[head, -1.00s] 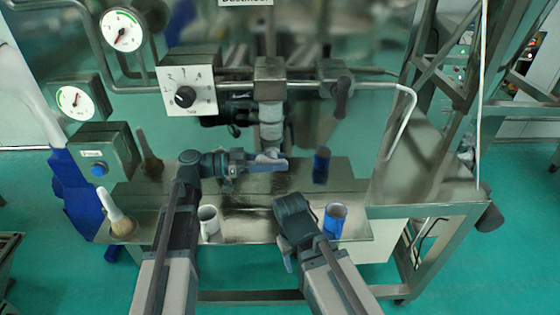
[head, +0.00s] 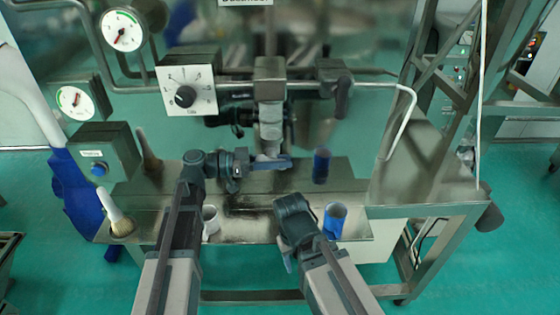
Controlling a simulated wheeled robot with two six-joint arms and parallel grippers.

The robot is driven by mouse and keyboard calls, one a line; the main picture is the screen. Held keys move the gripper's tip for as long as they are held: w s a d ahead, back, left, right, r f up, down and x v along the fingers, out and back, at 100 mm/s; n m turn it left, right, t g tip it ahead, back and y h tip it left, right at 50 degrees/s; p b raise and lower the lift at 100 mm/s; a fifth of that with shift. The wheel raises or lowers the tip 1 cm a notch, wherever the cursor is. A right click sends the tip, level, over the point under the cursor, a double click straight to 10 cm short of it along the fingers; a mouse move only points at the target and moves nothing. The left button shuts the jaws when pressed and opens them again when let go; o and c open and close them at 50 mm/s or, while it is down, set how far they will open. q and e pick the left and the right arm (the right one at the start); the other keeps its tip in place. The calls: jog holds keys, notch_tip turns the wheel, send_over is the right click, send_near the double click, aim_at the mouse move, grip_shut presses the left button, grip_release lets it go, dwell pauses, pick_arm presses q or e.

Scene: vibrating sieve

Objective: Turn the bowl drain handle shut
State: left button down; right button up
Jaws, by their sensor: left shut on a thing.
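The clear filter bowl (head: 271,132) hangs below a metal block on the pipe in the middle of the head view. The bowl drain handle is at its lower end, mostly hidden by my left gripper (head: 272,163). The left gripper reaches in from the left, roughly level, with its fingers just under the bowl, and is shut on the drain handle. The handle's exact angle is hard to tell.
A black-handled valve (head: 342,95) hangs on the pipe to the right. A dial panel (head: 187,91) is at the left. A blue cup (head: 334,220), a white cup (head: 210,222) and a brush (head: 120,222) stand on the metal tray (head: 355,188). A blue cylinder (head: 321,165) is behind.

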pick_arm(q)
jog(key=shift+f+b, duration=0.1)
jog(key=shift+b, duration=0.2)
jog(key=h+b, duration=0.2)
jog(key=b, duration=0.1)
jog(key=shift+b, duration=0.3)
jog(key=shift+a+r+h+b, duration=0.1)
jog(key=shift+r+h+b, duration=0.25)
jog(key=shift+h+b, duration=0.3)
jog(key=shift+r, duration=0.1)
jog(key=c, duration=0.7)
grip_release()
jog(key=shift+b+v, duration=1.85)
jog(key=shift+v, duration=5.1)
